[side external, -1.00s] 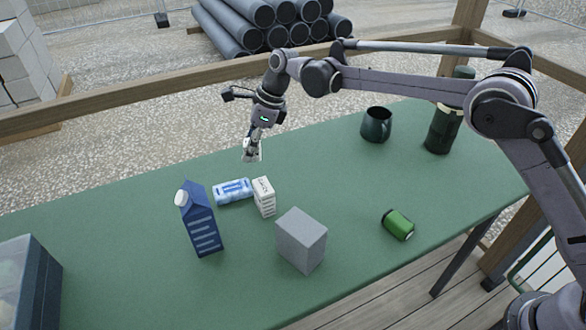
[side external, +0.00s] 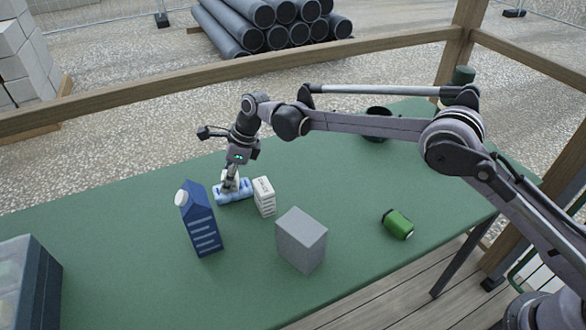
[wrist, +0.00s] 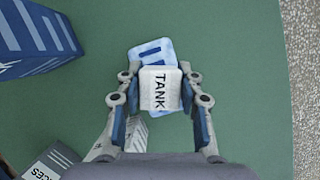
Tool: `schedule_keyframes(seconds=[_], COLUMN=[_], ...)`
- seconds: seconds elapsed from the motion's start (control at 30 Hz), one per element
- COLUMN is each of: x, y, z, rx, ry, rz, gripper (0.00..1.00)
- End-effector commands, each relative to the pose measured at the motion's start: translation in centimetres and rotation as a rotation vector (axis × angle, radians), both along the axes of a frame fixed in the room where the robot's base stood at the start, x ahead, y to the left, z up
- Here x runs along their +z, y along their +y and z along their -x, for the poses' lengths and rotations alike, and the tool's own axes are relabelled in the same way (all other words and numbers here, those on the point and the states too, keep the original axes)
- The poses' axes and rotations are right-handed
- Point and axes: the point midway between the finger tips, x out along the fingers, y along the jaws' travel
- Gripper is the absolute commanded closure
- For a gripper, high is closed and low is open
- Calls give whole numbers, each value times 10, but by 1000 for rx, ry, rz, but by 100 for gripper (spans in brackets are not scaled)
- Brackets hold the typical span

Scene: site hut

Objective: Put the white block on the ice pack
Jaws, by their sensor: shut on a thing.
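In the side external view my gripper (side external: 231,184) is low over the blue and white ice pack (side external: 221,197), which lies flat on the green table. In the wrist view the block covers much of the ice pack (wrist: 150,52), whose far end shows beyond it. The fingers hide most of the block in the side view. I cannot tell whether the block touches the pack.
A white printed box (side external: 264,197) stands close right of the ice pack. A blue carton (side external: 201,222) stands to its front left. A grey block (side external: 302,241) and a green can (side external: 397,224) are farther right. A dark mug (side external: 377,122) is partly behind my arm.

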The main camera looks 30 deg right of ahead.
Motion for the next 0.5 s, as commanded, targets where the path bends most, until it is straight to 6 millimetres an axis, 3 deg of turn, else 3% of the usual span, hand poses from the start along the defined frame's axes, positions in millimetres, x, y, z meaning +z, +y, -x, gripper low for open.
schedule_keyframes(seconds=[0.23,0.27,0.3,0.33,0.5], x=[-3,-3,-3,-3,-3], y=[0,0,0,0,0], z=[0,0,0,0,0], rx=[0,0,0,0,0], ry=[0,0,0,0,0], rz=[0,0,0,0,0], gripper=[96,57,46,40,40])
